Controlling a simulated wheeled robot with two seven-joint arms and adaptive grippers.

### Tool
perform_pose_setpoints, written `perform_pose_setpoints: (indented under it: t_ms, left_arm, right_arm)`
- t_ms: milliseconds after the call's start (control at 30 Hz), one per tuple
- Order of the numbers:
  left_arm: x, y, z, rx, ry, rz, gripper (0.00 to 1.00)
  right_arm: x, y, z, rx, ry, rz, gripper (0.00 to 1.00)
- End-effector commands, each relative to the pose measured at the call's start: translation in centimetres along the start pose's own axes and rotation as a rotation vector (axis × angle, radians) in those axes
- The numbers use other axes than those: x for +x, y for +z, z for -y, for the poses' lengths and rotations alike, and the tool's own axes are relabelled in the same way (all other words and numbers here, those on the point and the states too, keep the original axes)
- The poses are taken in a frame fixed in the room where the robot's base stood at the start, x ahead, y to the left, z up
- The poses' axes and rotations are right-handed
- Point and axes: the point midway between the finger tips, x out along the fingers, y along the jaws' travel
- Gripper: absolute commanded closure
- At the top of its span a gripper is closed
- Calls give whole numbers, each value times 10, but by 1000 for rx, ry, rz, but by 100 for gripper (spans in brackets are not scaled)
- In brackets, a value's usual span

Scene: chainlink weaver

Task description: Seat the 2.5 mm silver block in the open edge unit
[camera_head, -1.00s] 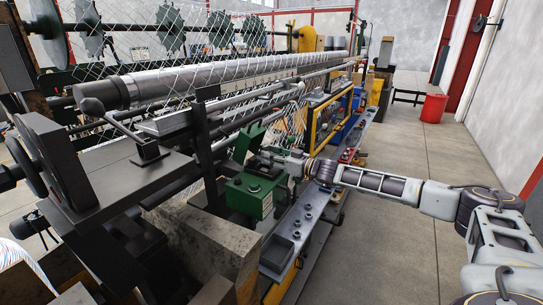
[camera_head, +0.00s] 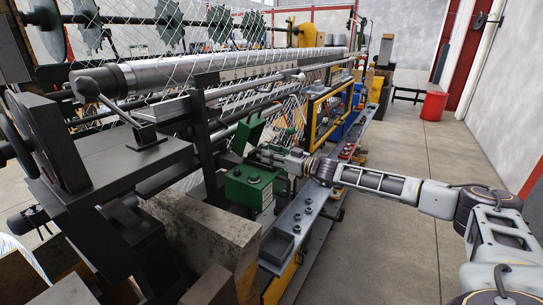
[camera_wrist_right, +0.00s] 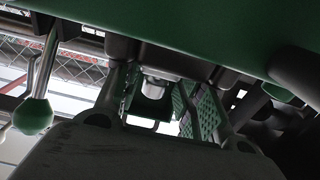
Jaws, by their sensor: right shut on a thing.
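The edge unit (camera_head: 250,187) is a green metal box at the middle of the head view, and its green lid (camera_head: 248,134) stands raised. My right gripper (camera_head: 265,154) reaches in from the right, close above the box and in front of the lid. In the right wrist view, its fingers (camera_wrist_right: 158,98) are shut on a small silver piece (camera_wrist_right: 158,84), which looks like the silver block. Its size cannot be read. In the head view the fingers' tips and the block are too small to tell apart. Whether the block touches the unit cannot be told. My left gripper is not in view.
A grey ledge (camera_head: 304,211) with several knobs and a small dark tray (camera_head: 278,244) runs beside the unit. Wire mesh (camera_head: 212,150) and machine bars lie behind it. A green ball knob (camera_wrist_right: 33,116) shows in the wrist view. The floor at right is free.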

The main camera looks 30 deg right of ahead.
Motion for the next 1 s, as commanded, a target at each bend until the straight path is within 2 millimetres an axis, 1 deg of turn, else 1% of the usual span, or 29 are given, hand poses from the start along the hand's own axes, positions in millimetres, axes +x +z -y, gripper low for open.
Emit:
perform_pose_setpoints:
  t_ms: [33,67,100,267,800,1000]
  left_arm:
    - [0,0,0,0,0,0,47]
    - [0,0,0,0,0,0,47]
    - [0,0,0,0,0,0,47]
    - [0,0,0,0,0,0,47]
    - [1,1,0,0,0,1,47]
    - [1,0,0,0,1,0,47]
  right_arm:
    - [-1,13,3,3,-2,19,100]
    - [-1,13,3,3,-2,19,100]
    - [-1,13,3,3,-2,19,58]
    - [-1,14,4,3,-3,20,37]
    - [-1,16,5,3,-4,23,36]
    - [-8,16,4,4,-3,24,36]
